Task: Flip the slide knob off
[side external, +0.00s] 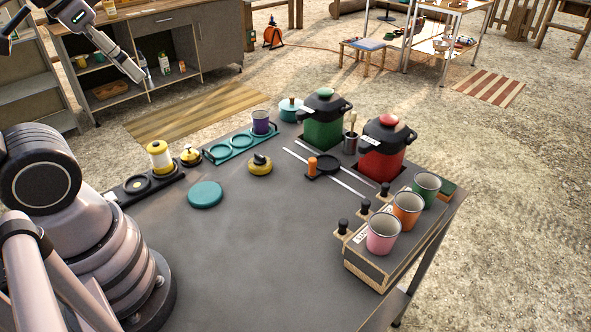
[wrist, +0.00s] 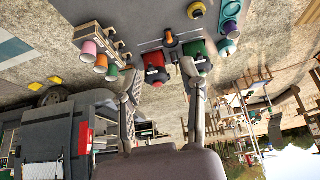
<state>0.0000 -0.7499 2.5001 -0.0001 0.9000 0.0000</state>
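An orange upright knob (side external: 312,165) stands on a small dark base beside a round black disc (side external: 328,163). It sits by two pale parallel rails (side external: 345,180) on the grey table (side external: 240,235). The knob also shows small near the top of the wrist view (wrist: 168,38). My gripper (wrist: 159,71) is open and empty in the wrist view, its two fingers spread apart. It is well away from the knob, with nothing touching it. In the side view, part of my arm's end shows at the upper left, above and away from the table.
A green pot (side external: 323,125) and a red pot (side external: 382,155) stand behind the rails. Pink (side external: 383,235), orange (side external: 407,210) and green (side external: 426,189) cups stand on a box with black knobs at right.

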